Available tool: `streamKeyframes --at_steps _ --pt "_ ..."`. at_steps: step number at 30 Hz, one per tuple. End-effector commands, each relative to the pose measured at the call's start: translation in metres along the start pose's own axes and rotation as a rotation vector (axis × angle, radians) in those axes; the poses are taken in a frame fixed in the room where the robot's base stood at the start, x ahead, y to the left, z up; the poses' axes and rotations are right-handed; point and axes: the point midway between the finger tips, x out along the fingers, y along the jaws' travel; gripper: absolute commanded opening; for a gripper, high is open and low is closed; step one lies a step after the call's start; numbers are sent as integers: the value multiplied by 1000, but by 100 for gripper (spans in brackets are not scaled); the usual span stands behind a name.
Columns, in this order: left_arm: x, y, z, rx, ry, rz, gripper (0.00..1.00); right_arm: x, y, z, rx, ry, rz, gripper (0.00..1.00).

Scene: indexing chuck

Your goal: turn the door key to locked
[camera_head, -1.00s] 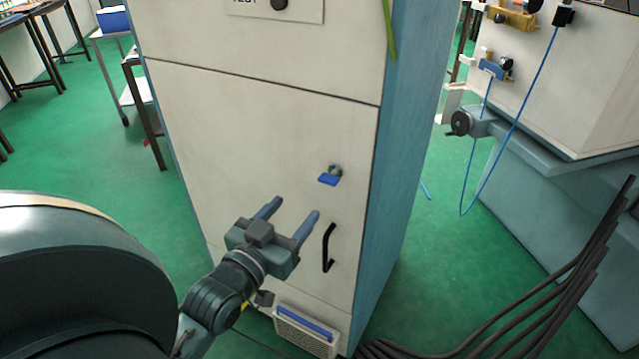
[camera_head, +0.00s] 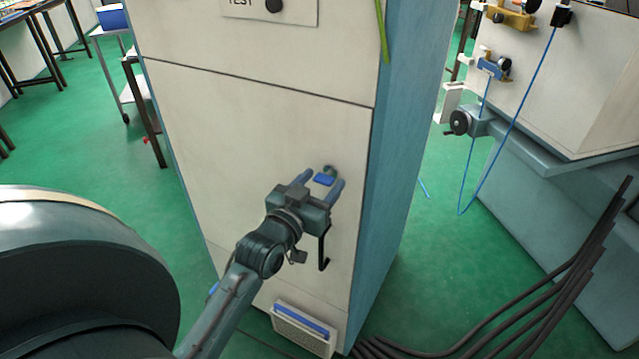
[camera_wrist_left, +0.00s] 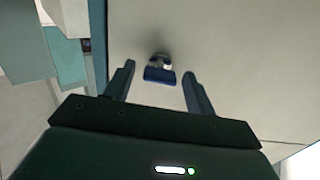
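The blue door key (camera_head: 324,180) sits in a round metal lock (camera_head: 330,170) on the cream cabinet door (camera_head: 240,150). My left gripper (camera_head: 322,182) is open, with one finger on each side of the key in the head view. In the left wrist view the key (camera_wrist_left: 160,75) lies between and slightly beyond the fingertips (camera_wrist_left: 159,72), with a gap on both sides. Its flat blue bow lies crosswise there. A black door handle (camera_head: 324,250) is just below the gripper, partly covered by it. My right gripper is not in view.
A vent with a blue strip (camera_head: 303,330) is low on the cabinet. Thick dark cables (camera_head: 540,300) lie on the floor at the right. A machine with a blue hose (camera_head: 520,100) stands at the right. Green floor is open on the left.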

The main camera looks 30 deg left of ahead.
Motion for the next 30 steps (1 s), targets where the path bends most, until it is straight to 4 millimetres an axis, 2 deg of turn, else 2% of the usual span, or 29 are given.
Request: streamKeyframes --at_steps 2,15,23,30 --pt "0 0 0 0 0 0 48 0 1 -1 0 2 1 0" --pt "0 0 0 0 0 0 14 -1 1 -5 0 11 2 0" --pt "0 0 -1 -30 -1 0 14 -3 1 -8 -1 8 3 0" --pt "0 0 -3 -155 -3 -2 14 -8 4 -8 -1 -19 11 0"
